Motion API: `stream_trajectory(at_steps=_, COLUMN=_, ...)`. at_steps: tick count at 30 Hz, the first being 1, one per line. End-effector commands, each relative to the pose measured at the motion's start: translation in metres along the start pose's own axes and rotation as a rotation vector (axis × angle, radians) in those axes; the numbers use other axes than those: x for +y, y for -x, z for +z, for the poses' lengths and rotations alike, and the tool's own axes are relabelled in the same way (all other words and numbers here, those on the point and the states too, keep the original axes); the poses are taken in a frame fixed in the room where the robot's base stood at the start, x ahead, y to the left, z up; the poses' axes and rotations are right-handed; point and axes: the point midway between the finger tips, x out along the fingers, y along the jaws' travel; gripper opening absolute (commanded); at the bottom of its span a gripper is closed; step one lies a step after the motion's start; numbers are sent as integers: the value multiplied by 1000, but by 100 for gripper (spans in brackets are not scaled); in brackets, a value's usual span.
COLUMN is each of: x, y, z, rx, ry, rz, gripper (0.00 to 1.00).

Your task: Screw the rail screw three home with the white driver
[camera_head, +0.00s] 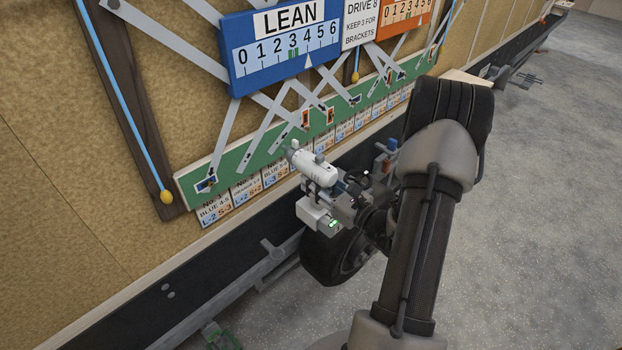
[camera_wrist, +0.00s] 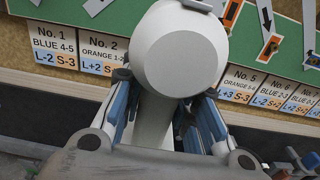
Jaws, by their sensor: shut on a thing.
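The white driver (camera_head: 314,166) is held in my gripper (camera_head: 345,190), with its nose toward the green rail (camera_head: 240,168) on the wall. In the wrist view, the rounded rear of the driver (camera_wrist: 178,55) fills the upper middle. My gripper (camera_wrist: 158,115) is shut around its handle, with blue finger pads on both sides. The battery base (camera_head: 318,214) with a small green light hangs below. I cannot make out rail screw three; the driver hides the part of the rail behind it, including cards between No. 2 and No. 5. Contact between driver tip and rail cannot be told.
Below the rail runs a row of number cards (camera_head: 217,208). Grey slats cross above it, under the blue LEAN scale board (camera_head: 280,45). The grey floor (camera_head: 550,200) is clear at right.

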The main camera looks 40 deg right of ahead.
Motion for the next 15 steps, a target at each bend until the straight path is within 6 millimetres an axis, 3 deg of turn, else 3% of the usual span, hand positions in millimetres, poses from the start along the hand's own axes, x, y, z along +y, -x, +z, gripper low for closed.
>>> stream_trajectory(at_steps=5, x=-3, y=8, z=2, rx=-6, ry=2, rz=-1, gripper=0)
stream_trajectory(at_steps=15, x=-46, y=33, z=2, rx=-6, ry=4, rz=-3, gripper=0)
